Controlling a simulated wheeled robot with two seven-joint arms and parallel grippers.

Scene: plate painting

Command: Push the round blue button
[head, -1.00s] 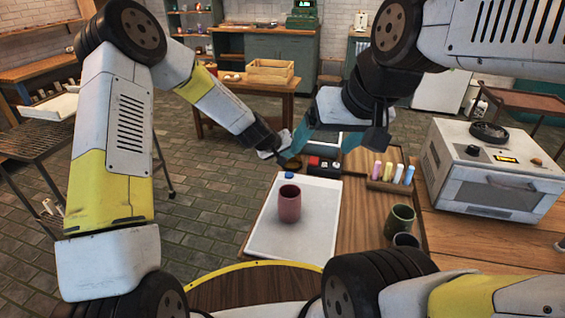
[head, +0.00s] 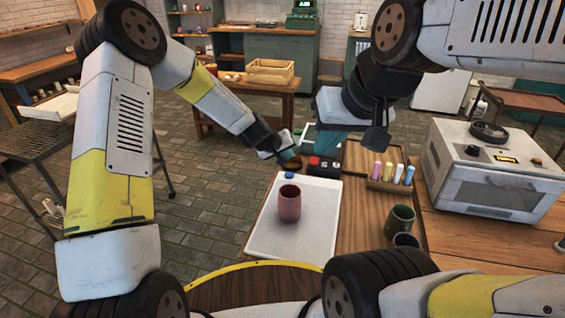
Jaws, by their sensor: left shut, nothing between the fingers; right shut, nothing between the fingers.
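The round blue button (head: 289,175) sits at the far edge of a white panel (head: 262,235) on the table. My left gripper (head: 291,162) is shut and empty, just beyond the blue button in the picture. A small gap shows between them, and I cannot tell its height above the table. A reddish cup (head: 289,204) stands upright on the panel, on the near side of the button. My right gripper (head: 376,140) is shut and empty, held to the right above the far part of the table. Its fingertips are hard to make out.
A dark box with red and pale parts (head: 322,164) lies right of my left gripper. Coloured sticks stand in a wooden holder (head: 389,186). Green cups (head: 400,218) stand nearer, and a white oven (head: 490,175) is at the right. The wooden surface beside the panel is partly clear.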

